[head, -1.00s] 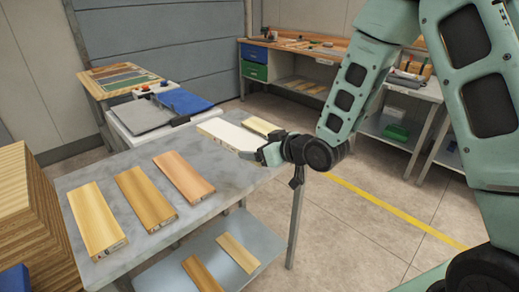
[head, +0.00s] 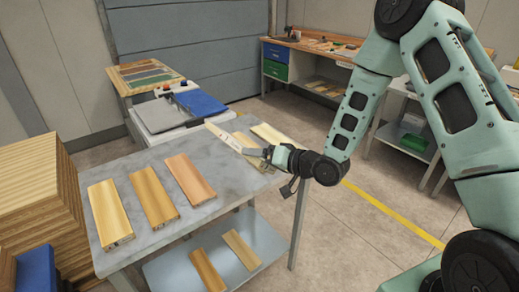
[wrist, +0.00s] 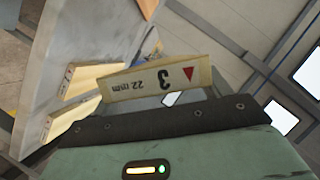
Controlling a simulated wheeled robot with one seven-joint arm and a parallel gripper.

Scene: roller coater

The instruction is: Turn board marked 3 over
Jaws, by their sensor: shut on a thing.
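In the wrist view the board's end (wrist: 155,84) shows a 3, "22 mm" and a red triangle, upside down in the picture. My gripper (wrist: 160,108) also shows there, its jaws dark and close against the board. Whether the board touches the table is hard to tell.
A yellowish board (head: 272,134) lies just right of the held one. Three boards, one of them a light board (head: 109,213), lie apart at the table's left. The grey tabletop (head: 225,185) is clear between. Two boards lie on the lower shelf (head: 185,270).

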